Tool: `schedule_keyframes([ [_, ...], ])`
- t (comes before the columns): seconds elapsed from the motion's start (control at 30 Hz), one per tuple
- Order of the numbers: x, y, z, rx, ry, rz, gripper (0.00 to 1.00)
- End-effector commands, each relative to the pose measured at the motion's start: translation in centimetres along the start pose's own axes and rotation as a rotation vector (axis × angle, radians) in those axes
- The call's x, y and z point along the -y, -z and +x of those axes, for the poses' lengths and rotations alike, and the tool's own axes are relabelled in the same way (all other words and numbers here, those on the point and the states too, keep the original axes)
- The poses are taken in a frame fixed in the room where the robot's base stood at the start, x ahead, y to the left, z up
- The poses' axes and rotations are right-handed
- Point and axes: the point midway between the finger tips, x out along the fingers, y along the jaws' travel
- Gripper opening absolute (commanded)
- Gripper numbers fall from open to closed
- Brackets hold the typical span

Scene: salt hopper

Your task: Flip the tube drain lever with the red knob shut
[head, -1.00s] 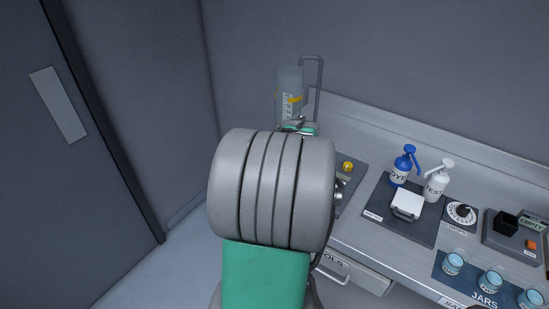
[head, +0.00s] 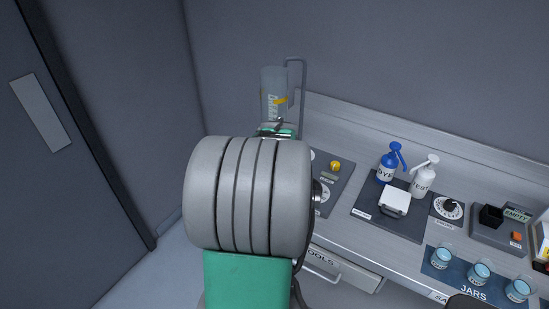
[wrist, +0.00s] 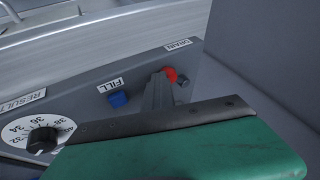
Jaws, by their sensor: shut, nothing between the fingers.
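The red knob (wrist: 170,75) of the drain lever shows in the wrist view below the upside-down DRAIN label (wrist: 179,44). My gripper (wrist: 160,82) is shut and empty, its grey fingertips right beside the red knob. I cannot tell whether they touch it. The lever's arm is mostly hidden by the fingers, so its position is unclear. In the head view the clear tube (head: 271,92) stands at the back beyond my arm. My arm hides the drain lever there.
A blue knob (wrist: 119,99) by the FILL label and a numbered dial (wrist: 42,140) sit left of the red knob in the wrist view. A blue dye bottle (head: 390,164), white test bottle (head: 425,176) and jars (head: 479,273) stand right on the bench.

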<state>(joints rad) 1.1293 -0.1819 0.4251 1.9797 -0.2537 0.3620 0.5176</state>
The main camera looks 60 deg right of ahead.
Motion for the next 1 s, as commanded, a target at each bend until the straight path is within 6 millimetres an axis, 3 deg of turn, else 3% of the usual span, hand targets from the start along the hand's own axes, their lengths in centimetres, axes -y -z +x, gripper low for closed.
schedule_keyframes([
  [0.57,-0.1,0.1,0.1,-0.005,-0.002,0.008,0.00],
  [1.0,0.3,1.6,0.8,-0.008,0.004,0.004,0.00],
])
